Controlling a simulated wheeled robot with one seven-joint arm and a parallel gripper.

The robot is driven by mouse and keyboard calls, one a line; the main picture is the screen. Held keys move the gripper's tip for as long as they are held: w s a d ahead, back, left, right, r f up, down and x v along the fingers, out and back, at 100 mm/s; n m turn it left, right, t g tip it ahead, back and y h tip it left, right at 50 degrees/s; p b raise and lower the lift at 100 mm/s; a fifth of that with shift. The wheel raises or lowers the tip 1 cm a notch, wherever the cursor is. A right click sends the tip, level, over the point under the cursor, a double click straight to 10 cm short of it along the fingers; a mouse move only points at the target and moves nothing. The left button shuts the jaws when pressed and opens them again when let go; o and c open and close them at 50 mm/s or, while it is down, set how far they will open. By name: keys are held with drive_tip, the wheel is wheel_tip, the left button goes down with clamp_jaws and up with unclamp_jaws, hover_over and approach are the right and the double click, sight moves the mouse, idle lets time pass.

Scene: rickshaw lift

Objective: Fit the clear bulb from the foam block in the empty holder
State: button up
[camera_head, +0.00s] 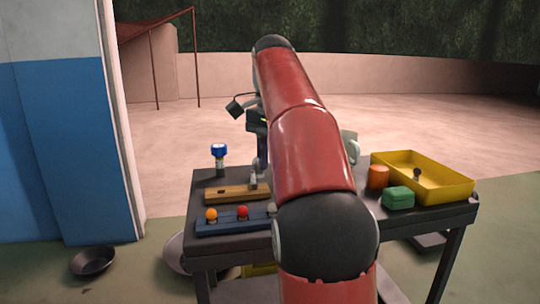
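A long blue block (229,224) lies at the table's front left, with an orange bulb (211,214) and a red bulb (243,212) upright on it. A small greyish round thing (272,209) shows at its right, partly behind my arm; I cannot tell if it is a bulb or a holder. Behind lies a tan block (235,194) with a dark spot on top. A small grey piece (256,180) stands at its right end. My gripper (260,165) is just above that piece, mostly hidden by my arm; contact and opening are unclear. Which block is foam is unclear.
A blue-topped dark piece (219,154) stands at the table's back left. At the right are a yellow tray (445,190) with a small dark bulb-like thing (416,174), an orange cylinder (378,177) and a green box (398,198). My arm hides the table's middle.

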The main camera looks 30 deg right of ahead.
drive_tip(key=shift+d+f+b, duration=0.1)
drive_tip(key=shift+f+b, duration=2.1)
drive_tip(key=shift+f, duration=2.75)
drive_tip(key=c, duration=0.6)
drive_tip(key=shift+r, duration=0.1)
drive_tip(key=shift+r+p, duration=2.25)
drive_tip(key=shift+r, duration=1.2)
drive_tip(key=shift+w, duration=0.1)
